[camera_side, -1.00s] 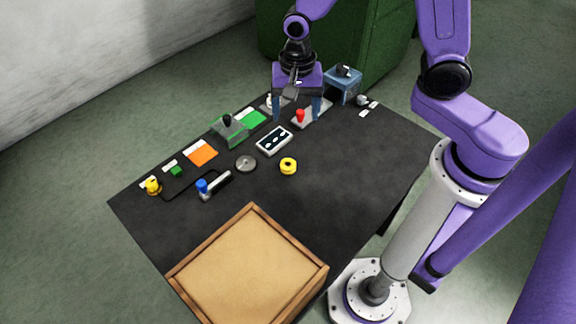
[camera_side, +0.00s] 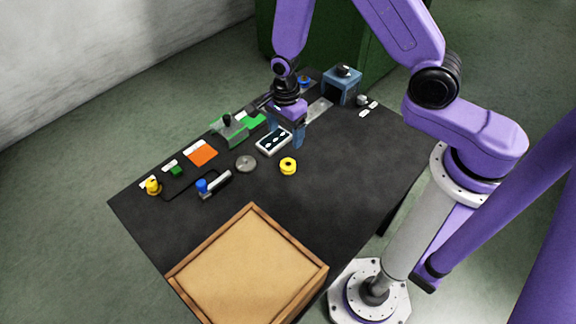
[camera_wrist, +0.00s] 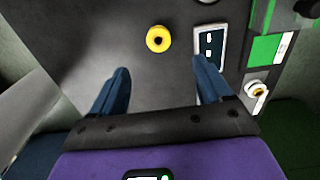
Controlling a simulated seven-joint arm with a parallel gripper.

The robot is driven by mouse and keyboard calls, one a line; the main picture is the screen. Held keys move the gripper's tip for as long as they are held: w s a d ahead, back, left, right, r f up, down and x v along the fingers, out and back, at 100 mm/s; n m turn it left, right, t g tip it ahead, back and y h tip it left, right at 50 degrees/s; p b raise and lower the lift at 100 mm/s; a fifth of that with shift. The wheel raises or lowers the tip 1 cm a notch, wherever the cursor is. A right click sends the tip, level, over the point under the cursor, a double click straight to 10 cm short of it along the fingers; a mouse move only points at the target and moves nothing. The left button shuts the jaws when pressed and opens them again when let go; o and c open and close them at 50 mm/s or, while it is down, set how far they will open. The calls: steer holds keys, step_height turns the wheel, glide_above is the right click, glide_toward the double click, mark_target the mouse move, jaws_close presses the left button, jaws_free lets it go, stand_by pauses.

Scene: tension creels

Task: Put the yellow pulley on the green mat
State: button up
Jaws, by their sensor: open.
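The yellow pulley (camera_side: 288,166) lies on the dark table, and it also shows in the wrist view (camera_wrist: 158,39) just beyond the fingertips, between their lines.
A white panel with dark slots (camera_side: 273,141) lies close to my gripper, left of the pulley. A grey disc (camera_side: 246,163) and a blue-knobbed part (camera_side: 203,186) lie farther left. A wooden tray (camera_side: 250,265) is at the front. The table right of the pulley is clear.

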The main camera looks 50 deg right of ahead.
glide_above(288, 160)
steer(key=a, duration=0.2)
steer(key=f, duration=0.7)
steer(key=shift+s+d+f, duration=0.15)
steer(key=shift+s+d, duration=0.1)
steer(key=shift+s, duration=0.05)
steer(key=shift+s+d+f, duration=0.1)
steer(key=shift+f, duration=1.2)
steer(key=shift+s+d+f, duration=0.1)
steer(key=shift+f, duration=1.2)
steer(key=c, duration=1.2)
steer(key=shift+c, duration=0.2)
steer(key=shift+r, duration=0.15)
